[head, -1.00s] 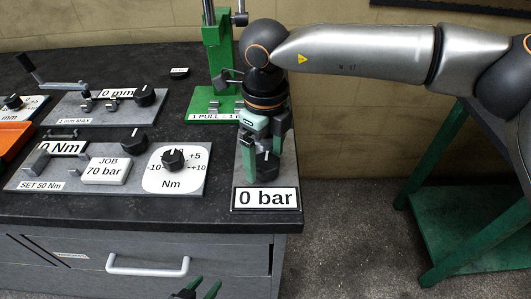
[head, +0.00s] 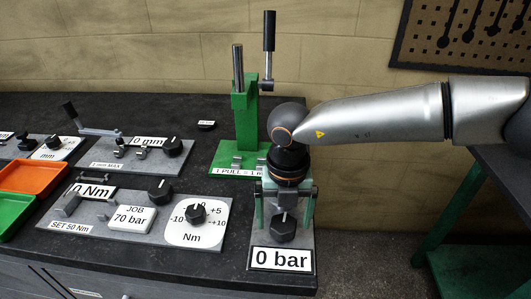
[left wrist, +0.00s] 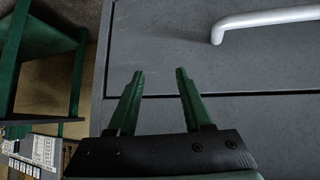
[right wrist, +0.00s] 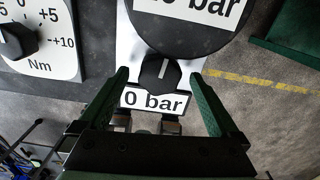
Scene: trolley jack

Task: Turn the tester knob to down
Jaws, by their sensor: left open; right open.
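The tester knob (head: 283,227) is a dark knob on a grey panel at the bench's right end, just above a "0 bar" label (head: 281,258). My right gripper (head: 284,213) is open, with one green finger on each side of the knob. In the right wrist view the knob (right wrist: 160,74) lies between the fingertips, with a gap on both sides, and its white pointer line points up in the picture. A dark round part with a partly cut-off "bar" label (right wrist: 195,22) lies above it. My left gripper (left wrist: 155,75) is open and empty, in front of grey drawers.
A green press (head: 241,120) with a lever stands behind the tester. Panels with other knobs, including an Nm dial (head: 195,212), lie to the left, with orange (head: 35,177) and green (head: 14,215) trays beyond. A green-legged table (head: 465,240) stands right.

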